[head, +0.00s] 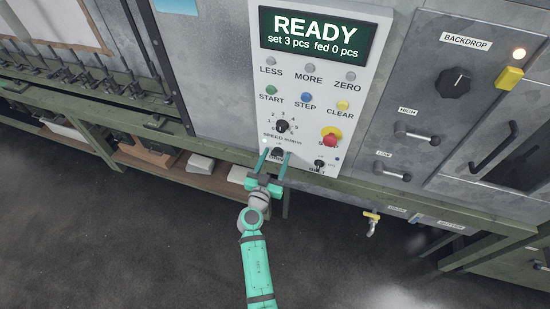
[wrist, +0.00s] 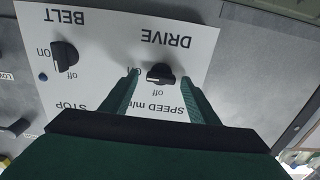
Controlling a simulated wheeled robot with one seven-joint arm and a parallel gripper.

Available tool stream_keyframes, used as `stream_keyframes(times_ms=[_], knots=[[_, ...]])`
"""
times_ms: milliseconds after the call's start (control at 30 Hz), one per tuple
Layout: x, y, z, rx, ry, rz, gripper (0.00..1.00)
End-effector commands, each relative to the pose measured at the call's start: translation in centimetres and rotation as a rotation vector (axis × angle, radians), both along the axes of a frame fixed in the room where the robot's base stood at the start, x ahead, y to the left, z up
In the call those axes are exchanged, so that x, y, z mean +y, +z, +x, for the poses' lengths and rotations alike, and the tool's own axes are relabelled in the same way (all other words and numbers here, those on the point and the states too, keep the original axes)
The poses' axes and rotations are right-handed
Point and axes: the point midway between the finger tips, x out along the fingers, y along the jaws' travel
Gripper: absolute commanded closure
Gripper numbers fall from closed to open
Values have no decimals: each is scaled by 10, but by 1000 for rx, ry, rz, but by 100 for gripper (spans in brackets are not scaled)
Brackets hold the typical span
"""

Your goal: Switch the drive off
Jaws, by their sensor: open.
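The drive knob (wrist: 160,73) is a black rotary switch on the white control panel. In the wrist view the panel is upside down, with "DRIVE" beside the knob, "off" on one side and "on" partly behind a finger. The knob's handle seems to lie toward the "on" side, but its pointer is too small to be sure. My gripper (wrist: 161,76) is open, with one green finger on either side of the knob; I cannot tell whether they touch it. In the head view my gripper (head: 276,153) is at the panel's lower edge, partly covering the knob.
The belt knob (wrist: 64,55) is close beside the drive knob. The speed dial (head: 282,126) and red stop button (head: 331,139) are just above. The screen (head: 313,35) reads "READY, set 3 pcs, fed 0 pcs". A green rail (head: 350,190) runs below the panel.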

Motion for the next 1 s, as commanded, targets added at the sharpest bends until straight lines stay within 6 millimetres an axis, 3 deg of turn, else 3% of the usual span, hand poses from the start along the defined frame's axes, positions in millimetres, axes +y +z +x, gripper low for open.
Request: stream_keyframes(times_ms=[167,367,733,1000], knots=[[1,0,0,0,1,0,45],[2,0,0,0,3,0,87],[3,0,0,13,4,-40,86],[4,0,0,64,5,-198,86]])
